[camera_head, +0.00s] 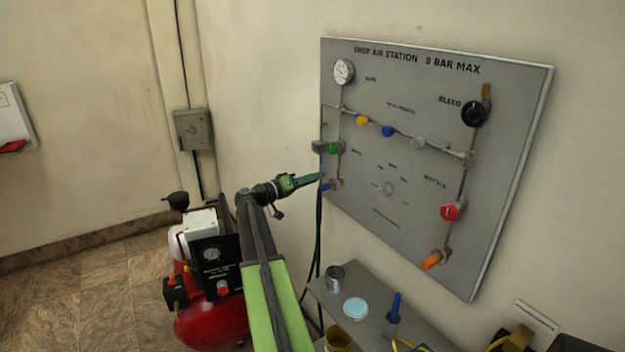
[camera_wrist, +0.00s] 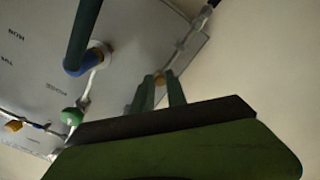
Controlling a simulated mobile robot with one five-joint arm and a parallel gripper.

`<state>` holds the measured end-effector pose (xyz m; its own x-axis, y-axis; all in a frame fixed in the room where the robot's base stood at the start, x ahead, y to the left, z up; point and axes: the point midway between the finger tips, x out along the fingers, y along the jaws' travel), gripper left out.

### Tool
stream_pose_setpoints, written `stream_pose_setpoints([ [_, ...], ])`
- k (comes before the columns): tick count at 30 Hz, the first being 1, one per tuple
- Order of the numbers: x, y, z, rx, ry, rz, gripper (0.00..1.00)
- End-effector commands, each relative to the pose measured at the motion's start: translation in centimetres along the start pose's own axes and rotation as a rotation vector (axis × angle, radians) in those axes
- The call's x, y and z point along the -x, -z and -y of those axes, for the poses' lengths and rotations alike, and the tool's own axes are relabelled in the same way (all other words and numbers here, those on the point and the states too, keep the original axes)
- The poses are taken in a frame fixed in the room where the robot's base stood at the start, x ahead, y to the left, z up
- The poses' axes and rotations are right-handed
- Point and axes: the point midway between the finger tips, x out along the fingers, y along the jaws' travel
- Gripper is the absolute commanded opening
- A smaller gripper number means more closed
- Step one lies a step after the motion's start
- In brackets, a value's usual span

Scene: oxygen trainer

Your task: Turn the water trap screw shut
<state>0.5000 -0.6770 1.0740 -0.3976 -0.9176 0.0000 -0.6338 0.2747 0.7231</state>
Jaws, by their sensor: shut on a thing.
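My gripper (camera_head: 318,177) reaches to the lower left edge of the grey air station board. In the wrist view its two dark green fingers (camera_wrist: 161,84) are nearly parallel. A small brass-coloured piece shows between their tips, and I take it for the water trap screw (camera_wrist: 160,76). The fingers are shut on it and hide part of it. In the head view the gripper's tip and the board edge hide the screw. How far the screw is turned cannot be told.
A blue hose fitting (camera_head: 325,187) with a hose, also in the wrist view (camera_wrist: 88,60), is close to the gripper. A green knob (camera_head: 334,148) sits just above. The red compressor (camera_head: 212,318) stands below left, and a grey shelf (camera_head: 385,325) is below the board (camera_head: 440,255).

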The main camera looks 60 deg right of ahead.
Motion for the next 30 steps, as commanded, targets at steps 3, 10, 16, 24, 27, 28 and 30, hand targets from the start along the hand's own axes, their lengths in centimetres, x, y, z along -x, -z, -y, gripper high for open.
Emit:
stream_pose_setpoints([
  [3, -0.07, -0.3, -0.07, -0.024, -0.002, 0.009, 0.0],
  [10, -0.07, -0.28, -0.08, -0.04, -0.002, 0.008, 0.0],
  [16, -0.08, -0.27, -0.09, -0.04, -0.002, 0.008, 0.0],
  [24, -0.04, -0.16, -0.06, -0.038, -0.002, 0.004, 0.39],
  [27, -0.02, -0.1, -0.04, -0.038, -0.001, 0.003, 0.39],
  [28, -0.02, -0.09, -0.04, -0.038, -0.001, 0.003, 0.39],
  [30, -0.01, -0.07, -0.03, -0.038, -0.001, 0.002, 0.39],
])
